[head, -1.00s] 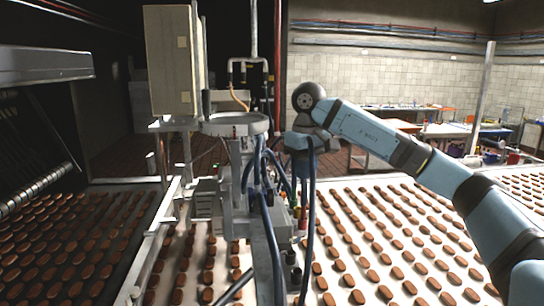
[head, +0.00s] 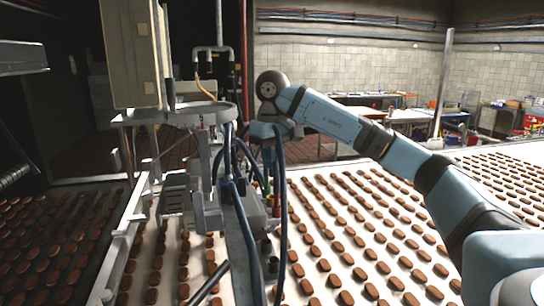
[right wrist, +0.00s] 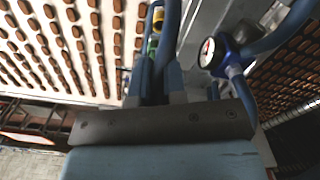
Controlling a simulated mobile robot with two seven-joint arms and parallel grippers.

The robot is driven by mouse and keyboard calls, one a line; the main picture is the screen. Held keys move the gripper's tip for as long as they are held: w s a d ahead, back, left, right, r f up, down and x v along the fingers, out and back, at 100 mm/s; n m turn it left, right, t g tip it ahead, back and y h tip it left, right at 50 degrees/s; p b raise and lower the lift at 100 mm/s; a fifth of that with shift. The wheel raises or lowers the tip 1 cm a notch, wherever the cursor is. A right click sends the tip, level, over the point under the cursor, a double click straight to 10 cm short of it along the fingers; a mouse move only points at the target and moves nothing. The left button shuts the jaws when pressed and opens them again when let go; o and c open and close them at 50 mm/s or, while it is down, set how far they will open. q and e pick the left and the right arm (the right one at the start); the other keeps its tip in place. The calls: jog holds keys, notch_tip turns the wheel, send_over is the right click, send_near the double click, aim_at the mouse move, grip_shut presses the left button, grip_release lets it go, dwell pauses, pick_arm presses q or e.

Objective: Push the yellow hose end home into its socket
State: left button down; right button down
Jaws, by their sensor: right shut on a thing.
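My right gripper (head: 268,168) reaches in beside the metal depositor machine (head: 209,190), pointing down among its hoses, and is largely hidden by them. In the right wrist view, my two blue fingers (right wrist: 160,88) are shut on a dark hose piece. The socket cannot be made out, nor how deep the end sits. My left gripper is not in view.
A dark blue hose (head: 282,215) loops down in front of my gripper. A pressure gauge (right wrist: 208,52) sits close to the right of the fingers. Rows of brown biscuits lie on a white belt (head: 325,240). A tall cabinet (head: 131,55) stands at the left.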

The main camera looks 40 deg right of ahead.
aim_at(272, 174)
notch_tip(272, 174, down, 3)
jog(key=shift+w+f+b, duration=0.1)
jog(key=shift+b, duration=0.75)
jog(key=shift+f+b, duration=0.3)
jog(key=shift+f, duration=0.3)
dwell(0.4)
jog(key=shift+f+b, duration=1.1)
jog(key=shift+f, duration=0.6)
jog(key=c, duration=1.1)
grip_release()
